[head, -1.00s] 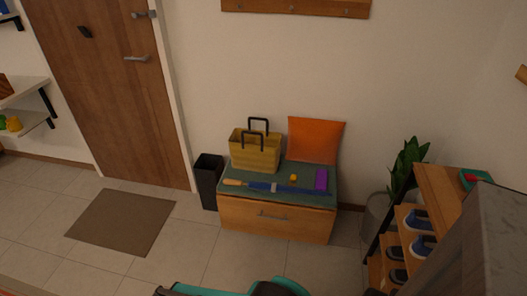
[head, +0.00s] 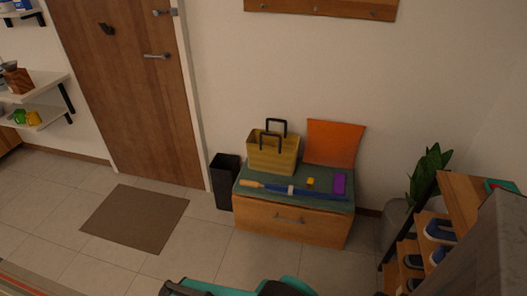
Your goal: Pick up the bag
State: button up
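The bag (head: 272,153) is a yellow woven tote with two dark handles. It stands upright on the left back part of the green cushion of a wooden bench (head: 289,220), against the wall. My gripper is not clearly visible. Teal and black parts of my own body show at the bottom edge of the head view, well in front of the bench and apart from the bag.
On the bench lie a blue umbrella (head: 310,193), a small yellow item (head: 310,182), a purple item (head: 339,184) and an orange pillow (head: 334,143). A black bin (head: 225,182) stands left of it. A shoe rack (head: 440,215) and plant are right. The floor left is clear apart from a mat (head: 135,218).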

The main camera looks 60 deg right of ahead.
aim_at(268, 152)
jog(key=i, duration=0.85)
jog(key=z, duration=0.05)
